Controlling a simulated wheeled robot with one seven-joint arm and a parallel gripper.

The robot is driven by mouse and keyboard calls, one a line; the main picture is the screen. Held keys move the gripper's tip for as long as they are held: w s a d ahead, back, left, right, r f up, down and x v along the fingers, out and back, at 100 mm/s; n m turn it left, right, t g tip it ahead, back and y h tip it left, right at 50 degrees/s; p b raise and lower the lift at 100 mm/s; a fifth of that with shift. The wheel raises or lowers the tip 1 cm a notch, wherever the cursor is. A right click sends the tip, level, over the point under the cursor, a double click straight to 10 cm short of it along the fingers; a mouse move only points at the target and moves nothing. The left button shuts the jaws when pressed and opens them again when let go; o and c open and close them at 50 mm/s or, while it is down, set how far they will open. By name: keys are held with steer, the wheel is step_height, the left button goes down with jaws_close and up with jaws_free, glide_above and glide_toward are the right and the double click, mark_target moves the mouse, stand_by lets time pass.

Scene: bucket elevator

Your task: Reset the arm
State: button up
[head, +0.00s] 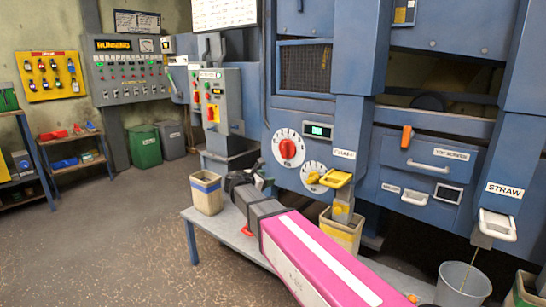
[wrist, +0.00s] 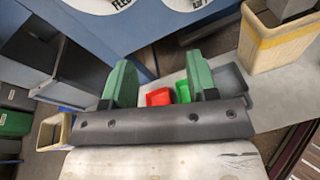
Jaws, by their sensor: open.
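My gripper (head: 262,182) is at the end of my pink arm, over the grey bench (head: 205,222) in front of the blue machine (head: 350,120). In the wrist view its two green fingers (wrist: 160,78) stand wide apart. Nothing is held between them. A small red container (wrist: 158,97) and a green one (wrist: 183,92) show past the fingers, lower down. My arm hides part of the bench in the head view.
A beige bin (head: 206,193) stands left of my gripper, and another (head: 343,232) stands right, below a yellow spout. The machine's dials (head: 288,148) are close behind. A grey bucket (head: 462,284) is at lower right. Open floor (head: 110,235) lies at left.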

steer(key=s+d+f+m+g+y, duration=0.2)
steer(key=s+d+f+m+g, duration=0.4)
steer(key=d+f, duration=0.55)
steer(key=s+d+f+m+g+y, duration=0.2)
steer(key=s+d+f+m+y, duration=0.2)
steer(key=s+f+m, duration=0.3)
steer(key=s+d+f+m+g+y, duration=0.3)
steer(key=s+d+f+m, duration=0.3)
steer(key=s+m, duration=0.5)
steer(key=shift+s+d+f+m+y, duration=0.35)
steer(key=shift+f+y, duration=0.25)
steer(key=shift+y, duration=0.2)
